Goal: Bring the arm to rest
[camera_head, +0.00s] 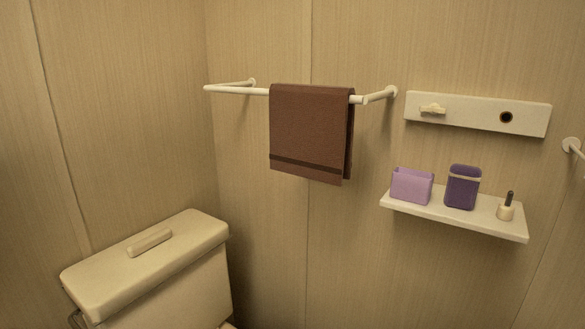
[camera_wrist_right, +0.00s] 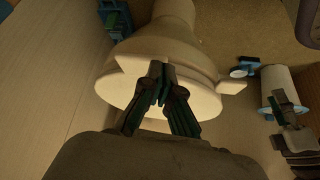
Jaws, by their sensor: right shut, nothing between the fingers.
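My right gripper (camera_wrist_right: 163,85) shows in the right wrist view with its two dark fingers together at the tips. It is shut and nothing shows between the fingers. Behind the fingertips is a large pale rounded form, which looks like the toilet (camera_wrist_right: 125,65); I cannot tell how far off it is.
A brown towel (camera_head: 311,130) hangs on a white wall bar (camera_head: 235,90). A toilet tank (camera_head: 150,265) stands at the lower left. A wall shelf (camera_head: 455,217) holds a lilac holder (camera_head: 411,186), a purple container (camera_head: 462,187) and a small bottle (camera_head: 506,211).

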